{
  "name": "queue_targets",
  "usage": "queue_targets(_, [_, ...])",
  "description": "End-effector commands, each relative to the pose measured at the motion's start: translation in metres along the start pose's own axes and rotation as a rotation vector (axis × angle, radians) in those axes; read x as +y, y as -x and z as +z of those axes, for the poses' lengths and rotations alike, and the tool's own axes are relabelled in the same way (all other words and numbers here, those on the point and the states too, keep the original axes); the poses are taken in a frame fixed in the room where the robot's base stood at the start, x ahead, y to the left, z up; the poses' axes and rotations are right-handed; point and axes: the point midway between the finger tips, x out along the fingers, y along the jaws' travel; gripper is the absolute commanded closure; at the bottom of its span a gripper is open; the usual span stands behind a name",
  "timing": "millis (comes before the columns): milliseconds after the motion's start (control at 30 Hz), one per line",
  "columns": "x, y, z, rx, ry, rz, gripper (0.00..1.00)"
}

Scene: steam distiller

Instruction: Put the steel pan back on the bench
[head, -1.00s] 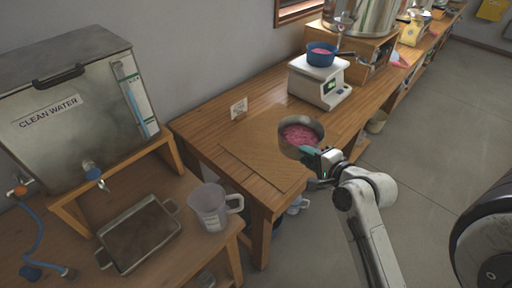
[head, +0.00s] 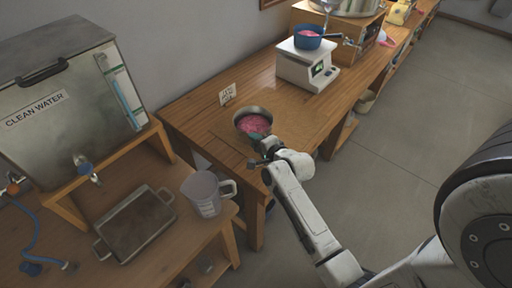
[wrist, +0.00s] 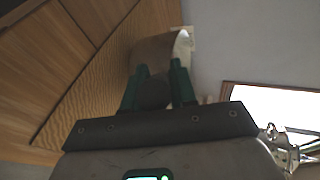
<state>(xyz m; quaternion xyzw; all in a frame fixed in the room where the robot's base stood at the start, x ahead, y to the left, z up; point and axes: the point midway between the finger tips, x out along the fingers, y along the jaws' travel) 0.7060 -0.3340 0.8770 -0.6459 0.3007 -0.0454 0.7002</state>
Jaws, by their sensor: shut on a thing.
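The steel pan (head: 252,110) is a round metal pan with pink stuff (head: 254,124) in it. In the head view it is over the near left part of the wooden bench (head: 205,120), above the board-like panel there. I cannot tell whether its base touches the surface. My gripper (head: 258,138) is on the near side of the pan, shut on its handle. In the wrist view the green fingers (wrist: 156,88) close on the dark handle, with the curved pan wall (wrist: 152,52) beyond them. The pan looks about level.
A small white card (head: 227,94) stands behind the pan. A white scale (head: 307,70) with a blue pan (head: 307,40) on it is farther right. A plastic jug (head: 203,194) and a metal tray (head: 138,225) are on the lower left table, beside the clean water tank (head: 70,100).

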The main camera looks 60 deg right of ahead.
Motion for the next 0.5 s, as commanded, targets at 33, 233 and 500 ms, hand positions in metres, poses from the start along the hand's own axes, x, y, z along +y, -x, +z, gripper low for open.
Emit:
queue_targets(33, [0.006, -0.004, 0.001, -0.001, 0.000, 0.001, 1.00])
queue_targets(233, [0.027, -0.012, 0.001, -0.001, 0.001, 0.000, 1.00])
queue_targets(500, [0.028, -0.012, 0.001, 0.000, 0.000, -0.001, 1.00])
